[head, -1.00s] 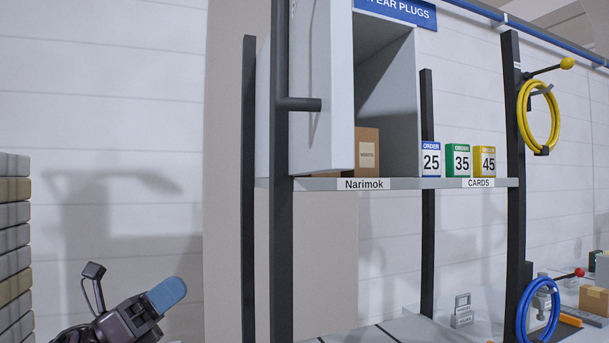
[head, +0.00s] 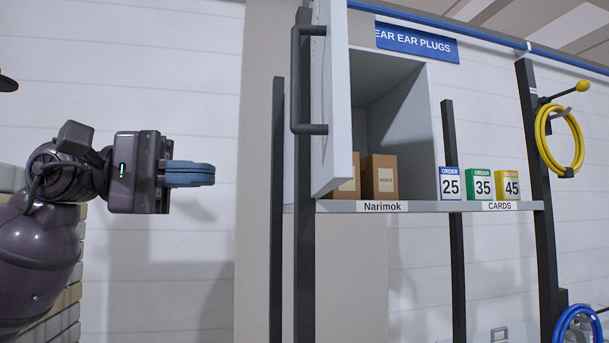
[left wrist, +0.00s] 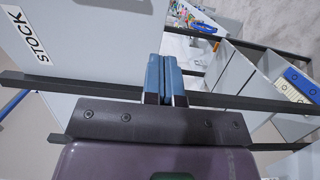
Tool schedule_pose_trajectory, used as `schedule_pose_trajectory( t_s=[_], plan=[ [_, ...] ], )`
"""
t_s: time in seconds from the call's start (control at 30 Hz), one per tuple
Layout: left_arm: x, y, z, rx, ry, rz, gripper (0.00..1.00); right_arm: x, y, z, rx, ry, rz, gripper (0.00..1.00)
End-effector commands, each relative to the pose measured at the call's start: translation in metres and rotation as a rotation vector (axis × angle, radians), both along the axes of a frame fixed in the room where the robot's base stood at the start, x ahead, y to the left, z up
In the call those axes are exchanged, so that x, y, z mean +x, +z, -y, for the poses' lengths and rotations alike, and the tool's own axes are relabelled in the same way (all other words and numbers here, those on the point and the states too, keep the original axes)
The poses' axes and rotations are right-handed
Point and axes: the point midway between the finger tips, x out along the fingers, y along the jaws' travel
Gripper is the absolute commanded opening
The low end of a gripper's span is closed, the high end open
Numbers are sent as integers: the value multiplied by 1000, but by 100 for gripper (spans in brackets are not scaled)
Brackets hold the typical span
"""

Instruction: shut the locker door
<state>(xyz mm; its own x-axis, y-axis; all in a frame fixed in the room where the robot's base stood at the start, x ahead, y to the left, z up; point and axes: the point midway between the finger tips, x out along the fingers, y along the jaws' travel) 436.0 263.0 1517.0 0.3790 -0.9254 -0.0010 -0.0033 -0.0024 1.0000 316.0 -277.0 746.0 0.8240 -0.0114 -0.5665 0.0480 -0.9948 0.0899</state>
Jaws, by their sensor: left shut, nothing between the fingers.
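The locker (head: 405,125) is a grey open-fronted box on a shelf, below a blue ear plugs sign. Its pale door (head: 331,110) stands open, seen nearly edge-on at the locker's left side. A dark bar handle (head: 297,85) is on the door's left face. My left gripper (head: 212,174) has blue fingers, shut and empty, pointing right. It is left of the door and lower than the handle, with a gap between in the picture. The blue fingers also show shut in the left wrist view (left wrist: 165,75). My right gripper is not in view.
Brown boxes (head: 379,177) stand inside the locker. Order cards (head: 482,184) stand on the shelf (head: 420,206) to its right. A dark post (head: 304,260) rises in front. A yellow hose (head: 561,140) hangs at right. The left wrist view shows a STOCK label (left wrist: 28,35).

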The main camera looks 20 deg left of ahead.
Motion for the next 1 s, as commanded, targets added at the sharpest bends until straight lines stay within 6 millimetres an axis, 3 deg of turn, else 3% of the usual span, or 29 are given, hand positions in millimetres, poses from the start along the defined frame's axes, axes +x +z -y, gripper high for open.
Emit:
schedule_pose_trajectory(
  t_s=[0.27,0.6,0.8,1.0],
  plan=[
    [15,3,42,0,-5,1,0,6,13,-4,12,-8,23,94],
    [36,3,94,-3,-6,0,0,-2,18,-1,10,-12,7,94],
    [44,2,113,-4,-5,-2,0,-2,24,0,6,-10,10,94],
    [47,0,118,-4,-3,-2,0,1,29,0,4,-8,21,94]
  ],
)
